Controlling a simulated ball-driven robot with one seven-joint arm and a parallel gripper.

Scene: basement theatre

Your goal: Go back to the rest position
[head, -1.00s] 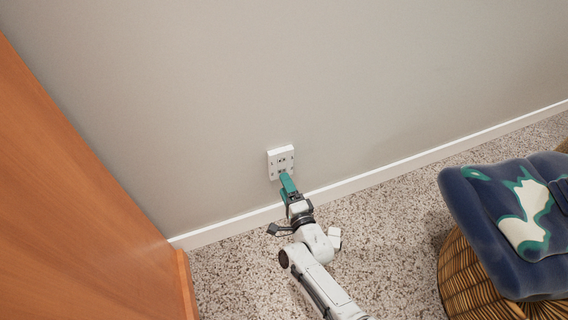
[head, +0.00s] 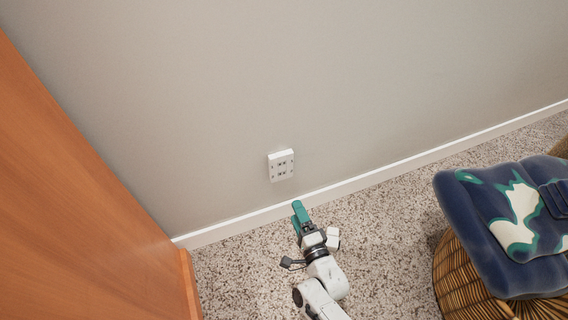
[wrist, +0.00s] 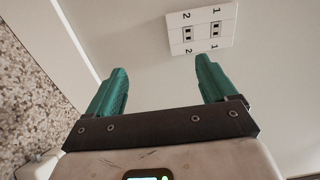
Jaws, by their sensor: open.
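My gripper (head: 299,212) has teal fingers and is in the lower middle of the head view, in front of the baseboard and below the wall plate. In the wrist view my gripper (wrist: 160,85) is open, its two teal fingers wide apart with nothing between them. A white wall plate (head: 281,165) with small sockets is on the grey wall above my fingertips. The plate (wrist: 201,30) also shows at the top of the wrist view, with the digits 1 and 2 on it. My fingers are apart from it.
An orange-brown wooden panel (head: 80,190) stands close on the left. A wicker basket (head: 462,275) with a blue patterned cushion (head: 500,215) on it stands at the right. A white baseboard (head: 400,166) runs along the wall. The speckled carpet (head: 385,240) between is clear.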

